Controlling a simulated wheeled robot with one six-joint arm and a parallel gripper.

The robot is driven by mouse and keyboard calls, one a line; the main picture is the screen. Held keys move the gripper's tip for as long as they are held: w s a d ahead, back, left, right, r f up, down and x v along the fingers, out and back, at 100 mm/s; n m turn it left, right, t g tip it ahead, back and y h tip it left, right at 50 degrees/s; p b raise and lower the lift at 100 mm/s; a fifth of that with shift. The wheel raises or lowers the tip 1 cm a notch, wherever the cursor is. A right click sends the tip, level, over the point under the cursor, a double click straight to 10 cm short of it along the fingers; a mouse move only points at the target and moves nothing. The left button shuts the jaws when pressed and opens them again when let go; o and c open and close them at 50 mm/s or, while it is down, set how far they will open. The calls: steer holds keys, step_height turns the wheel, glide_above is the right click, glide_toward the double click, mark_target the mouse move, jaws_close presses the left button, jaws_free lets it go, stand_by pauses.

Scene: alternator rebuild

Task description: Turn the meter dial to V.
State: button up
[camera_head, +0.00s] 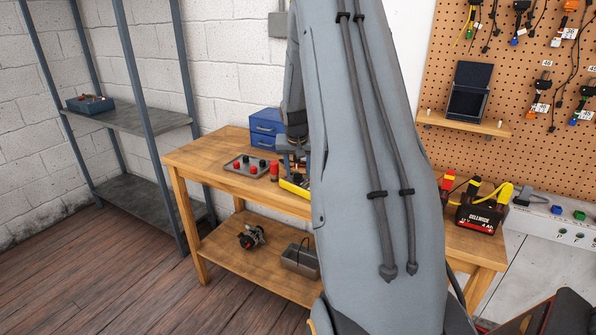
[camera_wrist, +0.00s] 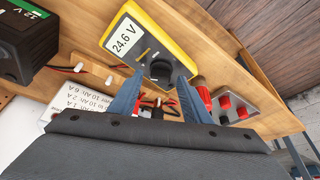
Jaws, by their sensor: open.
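The yellow meter (camera_wrist: 183,42) lies on the wooden bench in the wrist view, its display reading 24.6 V. Its black round dial (camera_wrist: 160,70) sits between the blue fingers of my gripper (camera_wrist: 161,66), which are apart, one on each side. I cannot tell whether either finger touches the dial. The dial's pointer setting and the V mark are not readable. In the head view only part of the yellow meter (camera_head: 294,188) shows, the rest hidden behind my arm. My gripper (camera_head: 292,168) is just above it there, small and partly hidden.
A grey plate with red and black knobs (camera_head: 247,166) and a red cylinder (camera_head: 274,171) stand left of the meter on the bench (camera_head: 190,157). Blue drawers (camera_head: 266,128) are behind. A battery (camera_head: 480,216) with yellow leads is at right. A black 12 V box (camera_wrist: 28,45) shows in the wrist view.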

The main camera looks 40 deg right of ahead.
mark_target(298, 185)
steer(key=b+v, duration=0.1)
steer(key=v, duration=0.6)
steer(key=shift+r+b, duration=0.15)
steer(key=shift+b, duration=0.25)
steer(key=p, duration=0.3)
steer(key=shift+s+r, duration=0.15)
steer(key=shift+p+x, duration=1.25)
steer(key=shift+x, duration=2.85)
steer(key=shift+a, duration=0.1)
steer(key=c, duration=1.1)
steer(key=shift+o, duration=0.2)
